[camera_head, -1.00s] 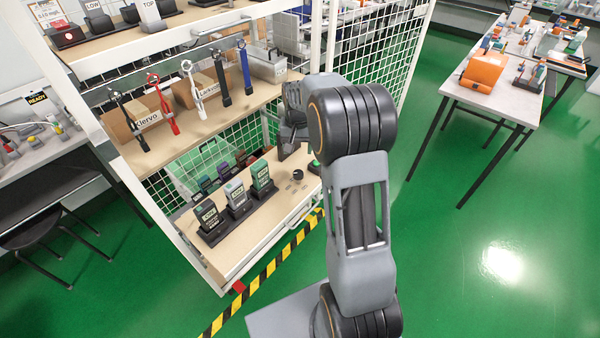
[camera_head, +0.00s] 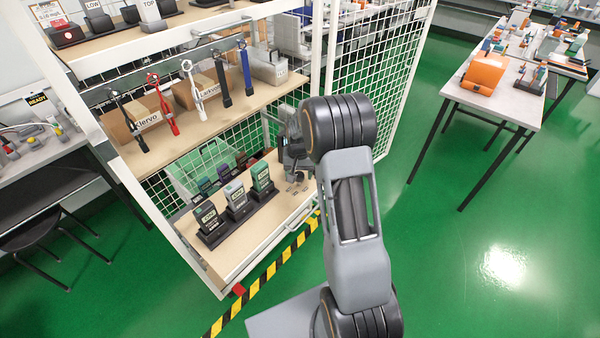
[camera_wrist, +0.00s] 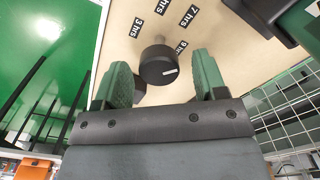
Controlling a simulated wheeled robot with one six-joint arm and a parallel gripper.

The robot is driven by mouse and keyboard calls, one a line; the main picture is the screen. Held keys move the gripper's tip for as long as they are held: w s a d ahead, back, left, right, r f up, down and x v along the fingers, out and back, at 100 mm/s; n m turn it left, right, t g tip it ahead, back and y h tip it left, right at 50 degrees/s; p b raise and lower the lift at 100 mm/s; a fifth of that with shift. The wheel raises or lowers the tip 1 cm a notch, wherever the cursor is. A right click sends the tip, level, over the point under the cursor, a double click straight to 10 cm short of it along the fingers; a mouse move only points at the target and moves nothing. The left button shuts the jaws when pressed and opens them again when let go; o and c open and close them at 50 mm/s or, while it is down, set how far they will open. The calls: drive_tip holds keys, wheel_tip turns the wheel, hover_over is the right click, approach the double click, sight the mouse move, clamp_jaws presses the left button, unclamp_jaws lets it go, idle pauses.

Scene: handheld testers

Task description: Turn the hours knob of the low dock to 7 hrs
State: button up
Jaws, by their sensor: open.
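The hours knob (camera_wrist: 158,66) is a black round knob on a pale board in the wrist view. A white mark shows on the lower right of its face. Around it are printed labels: 3 hrs (camera_wrist: 136,27) at upper left, 7 hrs (camera_wrist: 188,14) at upper right, and a partly hidden 9 hrs (camera_wrist: 179,49) at right. My gripper (camera_wrist: 161,61) is open, its green fingers on either side of the knob, with visible gaps. I cannot tell whether the fingertips are level with it. In the head view my arm partly covers the gripper (camera_head: 291,150), above the low shelf's right end.
A black dock (camera_head: 214,241) with three upright testers stands left of the knob on the low shelf (camera_head: 232,263). A dark edge of equipment (camera_wrist: 268,18) is close by in the wrist view. Wire mesh (camera_head: 375,80) bounds the shelf; a shelf with hanging tools (camera_head: 190,85) is above.

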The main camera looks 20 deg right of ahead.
sight(299, 173)
drive_tip(key=c, duration=0.9)
drive_tip(key=shift+n, duration=1)
drive_tip(key=o, duration=0.9)
drive_tip(key=shift+r, duration=0.1)
wheel_tip(299, 173, up, 14)
drive_tip(key=p, duration=0.1)
drive_tip(key=shift+w, duration=0.1)
